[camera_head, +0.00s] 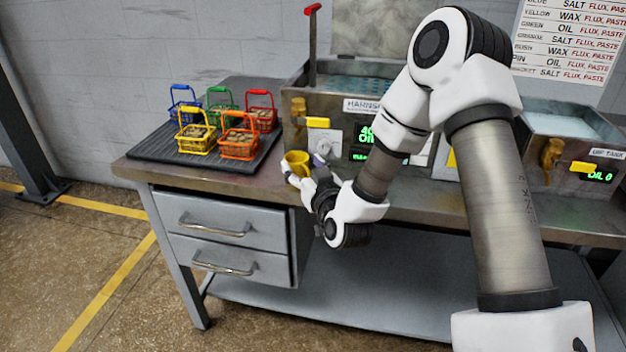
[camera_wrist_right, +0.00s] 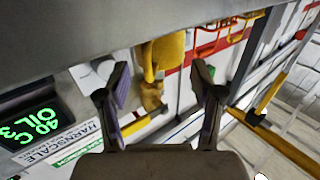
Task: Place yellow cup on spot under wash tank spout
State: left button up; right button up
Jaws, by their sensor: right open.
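The yellow cup (camera_head: 296,160) stands upright on the bench top, at the front left corner of the left tank (camera_head: 300,125). It sits below that tank's brass spout (camera_head: 299,108), which has a yellow lever (camera_head: 318,122). My right gripper (camera_head: 304,173) is open at the cup's near side. In the wrist view, which is upside down, the right gripper's fingers (camera_wrist_right: 160,78) are spread and the cup (camera_wrist_right: 167,52) shows between and beyond them, with the brass spout (camera_wrist_right: 151,96) close by. I cannot tell whether a finger touches the cup. My left gripper is not in view.
A black ribbed tray (camera_head: 185,158) with several coloured wire baskets is left of the cup. A right tank (camera_head: 570,140) with its own brass spout (camera_head: 552,152) stands at the far right. My right arm hides part of the bench middle. The bench's left front corner is clear.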

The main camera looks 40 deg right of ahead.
jog(key=p+v, duration=0.4)
jog(key=v, duration=0.4)
jog(key=s+a+f+n+g+y, duration=0.1)
jog(key=s+a+f+g+y, duration=0.2)
jog(key=f, duration=0.7)
jog(key=s+a+f+n+g+y, duration=0.1)
jog(key=s+a+f+g, duration=0.35)
jog(key=f, duration=0.55)
jog(key=s+a+f+g, duration=0.1)
jog(key=s+f+g, duration=0.4)
jog(key=s, duration=0.4)
jog(key=s+a+f+g, duration=0.2)
jog(key=s+f+g, duration=0.3)
jog(key=s+f, duration=0.3)
jog(key=shift+s+a, duration=0.3)
jog(key=shift+s, duration=0.2)
